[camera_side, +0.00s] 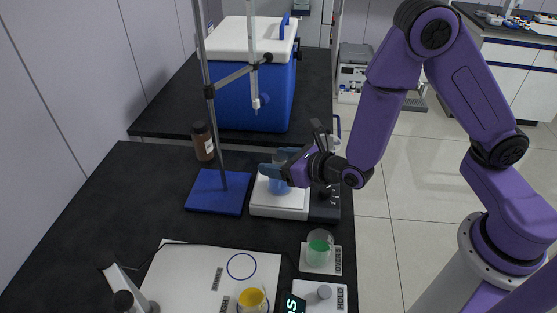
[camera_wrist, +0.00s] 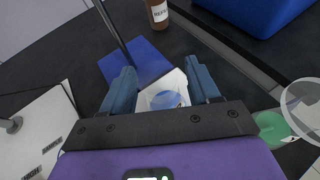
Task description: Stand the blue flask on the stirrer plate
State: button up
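The blue flask (camera_side: 279,187) is a clear vessel with blue liquid. It is upright over the white top of the stirrer plate (camera_side: 272,208); whether its base touches the plate is hard to tell. My gripper (camera_side: 278,163) reaches in from the right with one finger on each side of the flask's upper part. In the wrist view, the blue liquid (camera_wrist: 167,100) shows between my two spread fingers (camera_wrist: 161,78), with the white plate beneath it. The clear glass is faint, so contact between fingers and glass cannot be made out.
A retort stand with a blue base (camera_side: 217,193) rises close left of the plate, its clamp arm above. A brown bottle (camera_side: 203,142) and a blue cooler (camera_side: 250,95) are behind. A green beaker (camera_side: 319,249) and yellow beaker (camera_side: 252,300) stand in front.

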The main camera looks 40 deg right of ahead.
jog(key=shift+r, duration=0.1)
jog(key=shift+r, duration=0.1)
jog(key=v, duration=1.2)
jog(key=shift+d, duration=0.1)
jog(key=s+d+r+m+g+h, duration=0.2)
jog(key=d+m+h, duration=0.2)
jog(key=d+m, duration=0.35)
jog(key=s+d+r+m+g+h, duration=0.1)
jog(key=d+m+g+h, duration=0.1)
jog(key=d+m+h, duration=0.35)
jog(key=s+a+r+m+g+y, duration=0.1)
jog(key=s+m+g+y, duration=0.5)
jog(key=s+m, duration=0.7)
jog(key=a+g, duration=0.1)
jog(key=g, duration=0.1)
jog(key=shift+s+a+r+g, duration=0.2)
jog(key=shift+s+a+g, duration=0.05)
jog(key=shift+s+g, duration=0.15)
